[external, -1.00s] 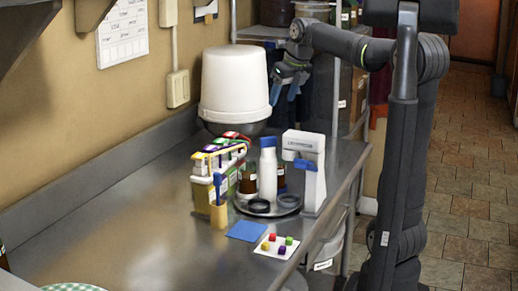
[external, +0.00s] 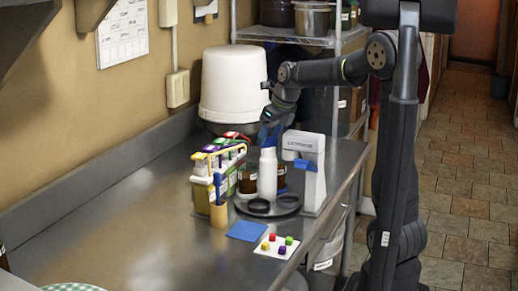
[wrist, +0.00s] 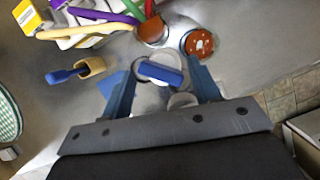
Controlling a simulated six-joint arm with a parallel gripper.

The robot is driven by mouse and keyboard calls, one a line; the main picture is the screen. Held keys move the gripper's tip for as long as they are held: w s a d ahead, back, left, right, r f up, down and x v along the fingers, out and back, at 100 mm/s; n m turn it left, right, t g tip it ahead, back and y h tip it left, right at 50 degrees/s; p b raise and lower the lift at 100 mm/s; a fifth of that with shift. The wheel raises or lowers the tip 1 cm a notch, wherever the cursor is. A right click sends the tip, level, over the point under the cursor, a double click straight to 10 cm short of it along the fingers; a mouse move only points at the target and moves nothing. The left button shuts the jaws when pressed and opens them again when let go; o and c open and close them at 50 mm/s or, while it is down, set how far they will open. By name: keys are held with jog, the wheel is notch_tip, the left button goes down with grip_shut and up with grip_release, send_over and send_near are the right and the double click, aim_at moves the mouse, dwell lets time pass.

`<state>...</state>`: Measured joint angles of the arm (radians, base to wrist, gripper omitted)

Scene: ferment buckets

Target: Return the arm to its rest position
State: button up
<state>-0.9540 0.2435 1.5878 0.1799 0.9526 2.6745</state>
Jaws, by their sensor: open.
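In the external view my gripper (external: 270,134) points down, with its blue fingers at the top of a white bottle (external: 267,175). The picture is too small to tell whether they touch it. The bottle stands upright on a dark round tray (external: 285,209). In the wrist view my gripper (wrist: 163,88) is open, its two blue fingers well apart. A pale round shape with a blue bar (wrist: 160,74) across it shows between them; I cannot tell whether it is the bottle's top. My arm is bent and reaches over the counter from the right.
Brown jars (external: 248,182) stand beside the bottle. A white device (external: 313,178) is close on the right, a caddy (external: 202,190) on the left. A big white bucket (external: 233,85) stands behind. A blue mat (external: 246,231) lies in front. The front-left counter (external: 130,235) is mostly clear.

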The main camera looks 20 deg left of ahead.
jog(key=n+g, duration=0.1)
jog(key=n, duration=0.2)
jog(key=shift+w+n, duration=0.15)
jog(key=shift+n, duration=0.15)
jog(key=shift+w+n+g, duration=0.1)
jog(key=shift+n+g, duration=0.7)
jog(key=shift+n, duration=0.9)
